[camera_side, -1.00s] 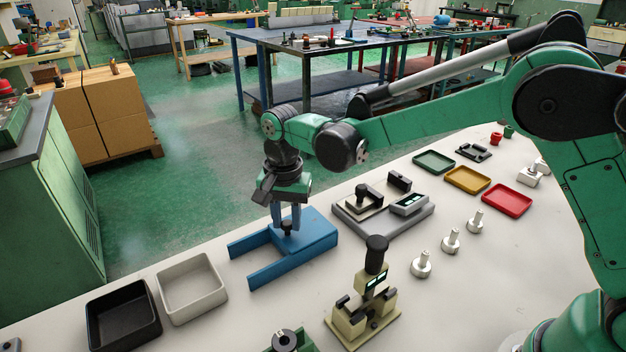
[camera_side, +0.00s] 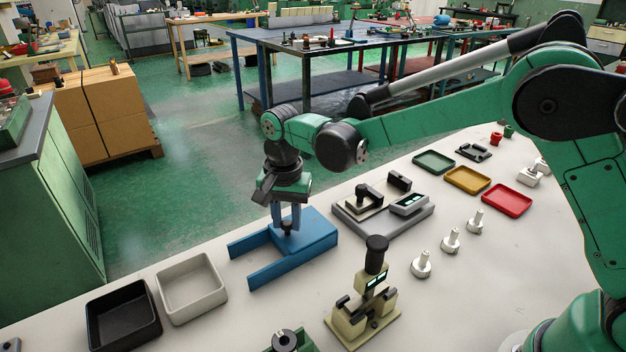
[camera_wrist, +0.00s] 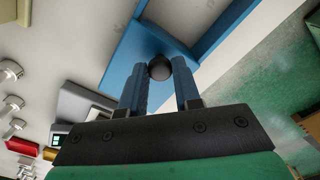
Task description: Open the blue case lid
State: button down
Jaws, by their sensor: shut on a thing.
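The blue case (camera_side: 318,238) lies on the pale table, left of the grey fixture, with two long rails reaching to the left. A dark round knob (camera_side: 287,227) stands on its blue top. My gripper (camera_side: 287,222) points down at the case, and its blue fingers are shut on the knob. The wrist view shows the dark knob (camera_wrist: 160,68) between the two fingertips (camera_wrist: 160,74), with the blue case (camera_wrist: 128,48) behind it. The lid looks down on the case; its seam and hinge cannot be made out.
A white tray (camera_side: 218,294) and a black tray (camera_side: 150,338) stand left of the case. A grey fixture (camera_side: 420,222) is close on its right. A beige press (camera_side: 340,330) and several silver knobbed parts (camera_side: 421,270) stand in front. Green, yellow and red trays (camera_side: 507,211) lie farther right.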

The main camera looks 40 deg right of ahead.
jog(key=a, duration=0.7)
jog(key=shift+a, duration=0.3)
jog(key=c, duration=0.6)
grip_release()
notch_tip(320, 180, up, 6)
jog(key=shift+f, duration=0.15)
jog(key=shift+d, duration=0.15)
jog(key=s+d+r+n+t, duration=0.2)
jog(key=d+r+n, duration=0.1)
jog(key=d+r, duration=0.3)
jog(key=s+d+f+n+t, duration=0.1)
jog(key=s+d+n, duration=0.1)
jog(key=s+d, duration=0.2)
jog(key=s+d+f+n+t, duration=0.1)
jog(key=s+d+n+t, duration=0.1)
jog(key=s+d, duration=0.2)
jog(key=s+d+f+n+t, duration=0.1)
jog(key=s+d+n+t, duration=0.1)
jog(key=s+d, duration=0.1)
jog(key=shift+s+d+f, duration=0.1)
jog(key=shift+s+d, duration=0.3)
jog(key=shift+d, duration=0.4)
